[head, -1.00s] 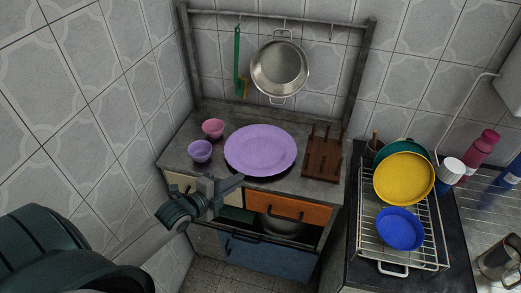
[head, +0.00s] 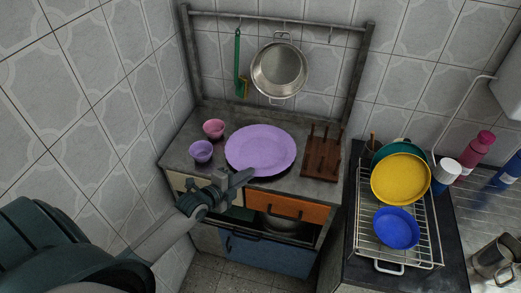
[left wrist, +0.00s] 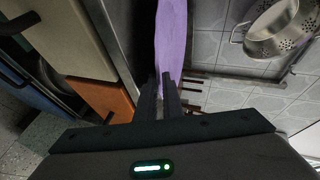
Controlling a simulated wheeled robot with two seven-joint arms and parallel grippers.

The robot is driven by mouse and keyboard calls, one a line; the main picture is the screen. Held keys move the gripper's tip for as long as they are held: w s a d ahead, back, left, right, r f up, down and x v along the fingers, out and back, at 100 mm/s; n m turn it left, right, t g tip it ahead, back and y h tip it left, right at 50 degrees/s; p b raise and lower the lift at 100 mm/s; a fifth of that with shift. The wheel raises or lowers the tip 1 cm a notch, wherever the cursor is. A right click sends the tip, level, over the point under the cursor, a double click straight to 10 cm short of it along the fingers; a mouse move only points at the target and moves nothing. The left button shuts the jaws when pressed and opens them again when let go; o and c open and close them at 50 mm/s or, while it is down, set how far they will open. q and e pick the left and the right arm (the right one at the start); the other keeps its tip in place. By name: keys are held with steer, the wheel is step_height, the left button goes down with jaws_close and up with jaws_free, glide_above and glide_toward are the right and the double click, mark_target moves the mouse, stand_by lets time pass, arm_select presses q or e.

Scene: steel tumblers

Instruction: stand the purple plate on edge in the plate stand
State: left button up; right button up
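The brown wooden plate stand (head: 322,158) with upright pegs is right of the plate and empty. My left gripper (head: 248,174) is at the plate's front rim. In the left wrist view its two fingers (left wrist: 158,95) are a narrow gap apart, with the plate's rim in line with that gap. Whether they touch the rim is hidden. My right gripper is not in view.
A pink cup (head: 213,128) and a purple cup (head: 201,151) stand left of the plate. A colander (head: 279,70) hangs behind. A wire rack (head: 432,235) with yellow (head: 400,179) and blue (head: 397,228) dishes is at the right. The drawer front (head: 290,208) lies below the counter edge.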

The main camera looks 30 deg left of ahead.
arm_select(q)
jaws_close()
stand_by(0.4)
steer(key=shift+s+r+b, duration=0.15)
steer(key=shift+r+b, duration=0.1)
steer(key=shift+b, duration=0.3)
steer(key=r, duration=0.2)
steer(key=r+b, duration=0.1)
steer(key=r, duration=0.1)
steer(key=r+b, duration=0.1)
steer(key=r, duration=0.1)
steer(key=shift+s+d+r, duration=0.15)
steer(key=shift+s, duration=0.2)
steer(key=s+d+b, duration=0.3)
steer(key=s+d, duration=0.1)
steer(key=s, duration=1.4)
steer(key=shift+s+d+r, duration=0.15)
steer(key=shift+s+d, duration=0.05)
steer(key=shift+s, duration=0.05)
steer(key=shift+w, duration=0.1)
